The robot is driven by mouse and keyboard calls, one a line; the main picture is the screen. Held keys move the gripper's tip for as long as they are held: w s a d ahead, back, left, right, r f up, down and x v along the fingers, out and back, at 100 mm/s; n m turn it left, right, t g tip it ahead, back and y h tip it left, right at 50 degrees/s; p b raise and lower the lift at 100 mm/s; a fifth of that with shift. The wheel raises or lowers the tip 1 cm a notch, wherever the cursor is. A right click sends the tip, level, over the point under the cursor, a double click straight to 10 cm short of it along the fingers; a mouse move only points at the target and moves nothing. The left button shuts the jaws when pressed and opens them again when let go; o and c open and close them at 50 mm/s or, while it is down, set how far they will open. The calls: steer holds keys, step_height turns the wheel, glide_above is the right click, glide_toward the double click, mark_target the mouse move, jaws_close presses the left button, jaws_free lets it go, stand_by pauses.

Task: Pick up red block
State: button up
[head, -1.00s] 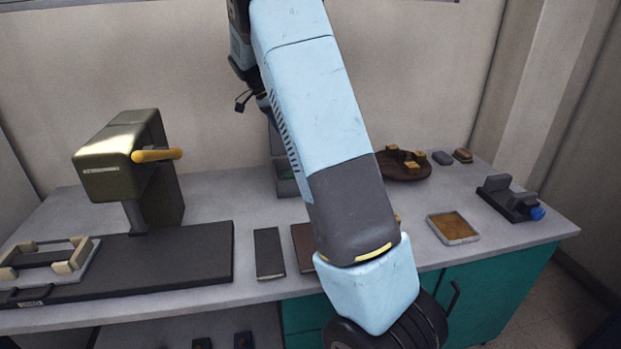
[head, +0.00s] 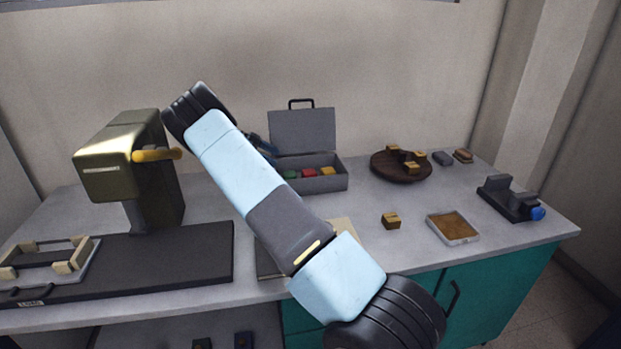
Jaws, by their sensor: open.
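A red block (head: 309,173) lies in the open grey case (head: 330,184) at the back middle of the bench. A green block (head: 291,174) and a yellow block (head: 328,171) lie on either side of it in the case. My light-blue arm crosses the picture from lower right to upper left, in front of the case's left end. A small dark-blue part of my arm shows behind it, at the case's left side. My gripper is hidden behind the arm, so its distance from the red block cannot be seen.
The olive press (head: 125,165) stands left on a dark base. A brown round plate (head: 385,167) with yellow blocks, a lone yellow block (head: 391,221), a shallow tray (head: 453,229) and a dark device (head: 511,200) stand right. A beige flat thing (head: 345,229) lies partly behind my arm.

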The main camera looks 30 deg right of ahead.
mark_target(306, 171)
steer(key=x, duration=1.3)
steer(key=shift+s+d+f, duration=0.1)
steer(key=shift+s+d, duration=0.15)
steer(key=shift+d, duration=0.1)
steer(key=shift+c, duration=0.5)
steer(key=c, duration=1.2)
